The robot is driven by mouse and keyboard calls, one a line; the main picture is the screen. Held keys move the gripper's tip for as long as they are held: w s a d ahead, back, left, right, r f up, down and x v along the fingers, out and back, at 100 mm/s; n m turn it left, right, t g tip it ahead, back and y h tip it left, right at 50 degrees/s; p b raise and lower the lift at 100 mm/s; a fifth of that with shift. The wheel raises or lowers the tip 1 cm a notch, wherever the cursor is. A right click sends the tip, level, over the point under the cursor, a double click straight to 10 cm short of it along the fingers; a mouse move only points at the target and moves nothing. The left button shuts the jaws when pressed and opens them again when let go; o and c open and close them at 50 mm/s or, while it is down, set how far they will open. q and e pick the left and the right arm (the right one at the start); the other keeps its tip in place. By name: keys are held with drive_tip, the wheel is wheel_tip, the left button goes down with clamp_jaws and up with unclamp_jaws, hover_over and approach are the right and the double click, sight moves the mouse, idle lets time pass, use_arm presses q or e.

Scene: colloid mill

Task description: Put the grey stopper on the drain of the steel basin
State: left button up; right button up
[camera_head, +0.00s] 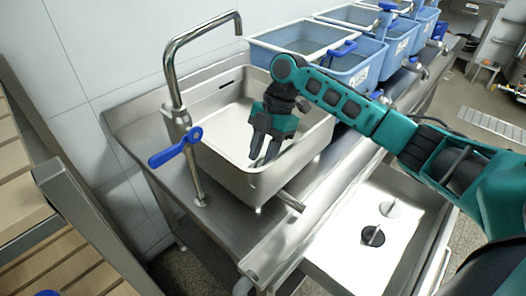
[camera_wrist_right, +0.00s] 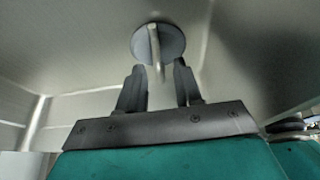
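The steel basin (camera_head: 262,185) stands in the bench top with its inside open to view. My right gripper (camera_head: 258,162) reaches down into it from above. In the right wrist view its two fingers (camera_wrist_right: 159,80) are spread apart. The grey stopper (camera_wrist_right: 170,37), a round disc with a thin upright handle, shows just beyond the fingertips. The handle is in line with the gap, and neither finger appears to grip it. The disc seems to lie on the basin floor. The drain itself does not show, so I cannot tell whether the disc fully covers it. My left gripper is not in view.
A tall tap (camera_head: 172,75) with a blue lever (camera_head: 176,147) stands at the basin's left front. Blue tubs (camera_head: 345,65) line the bench behind. A tray below (camera_head: 345,268) holds a black stopper (camera_head: 373,236) and a pale one (camera_head: 390,209). A wooden slatted rack is at left.

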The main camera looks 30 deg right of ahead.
drive_tip(key=shift+r, duration=0.15)
drive_tip(key=v, duration=1.2)
drive_tip(key=shift+p, duration=0.3)
